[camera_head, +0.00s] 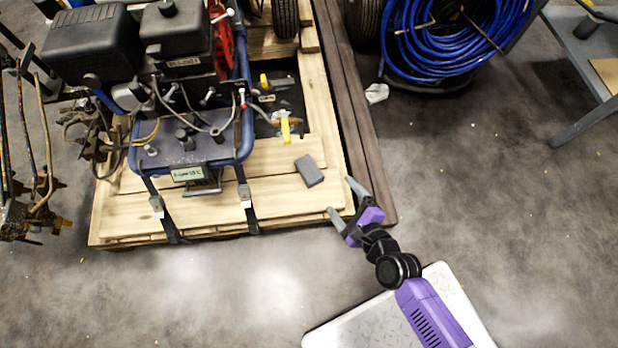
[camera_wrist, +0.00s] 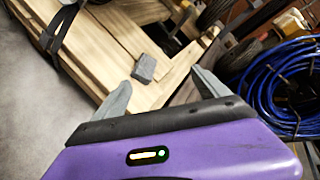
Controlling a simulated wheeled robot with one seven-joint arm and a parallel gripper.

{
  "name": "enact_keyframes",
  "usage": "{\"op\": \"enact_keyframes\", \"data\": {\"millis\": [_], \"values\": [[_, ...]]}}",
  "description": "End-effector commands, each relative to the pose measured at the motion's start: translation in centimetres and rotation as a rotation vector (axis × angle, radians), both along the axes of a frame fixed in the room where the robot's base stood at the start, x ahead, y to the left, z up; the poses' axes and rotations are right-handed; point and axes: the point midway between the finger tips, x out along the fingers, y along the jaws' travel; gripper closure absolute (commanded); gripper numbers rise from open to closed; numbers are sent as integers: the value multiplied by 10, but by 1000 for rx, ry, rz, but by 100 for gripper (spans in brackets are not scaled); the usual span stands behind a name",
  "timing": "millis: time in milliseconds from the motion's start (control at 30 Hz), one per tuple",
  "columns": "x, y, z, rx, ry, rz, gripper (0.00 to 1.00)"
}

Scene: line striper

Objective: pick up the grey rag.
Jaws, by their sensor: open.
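A small dark grey, flat rectangular piece (camera_head: 308,170) lies on the pallet boards near their right edge. It looks like the grey rag, folded, though it could pass for a block. It also shows in the wrist view (camera_wrist: 145,67), ahead of and between the fingertips. My gripper (camera_head: 341,196) is open and empty, just right of and nearer than the grey piece, over the pallet's right edge. Both fingers show in the wrist view (camera_wrist: 160,82), apart from the grey piece. A pale crumpled scrap (camera_head: 377,93) lies on the floor right of the pallet.
The engine machine (camera_head: 180,150) stands strapped on the wooden pallet (camera_head: 280,203), left of the grey piece. A yellow-handled part (camera_head: 285,130) stands just behind it. A blue hose reel (camera_head: 450,45) and a workbench (camera_head: 590,60) are at upper right.

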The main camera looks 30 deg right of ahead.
Motion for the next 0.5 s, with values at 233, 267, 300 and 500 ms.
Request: {"op": "enact_keyframes", "data": {"millis": [233, 267, 300, 500], "values": [[73, 5, -99, 512, 36, -224, 15], [79, 5, -104, 556, 40, -244, 15], [86, 6, -110, 606, 44, -266, 15], [105, 8, -125, 740, 58, -325, 15]]}}
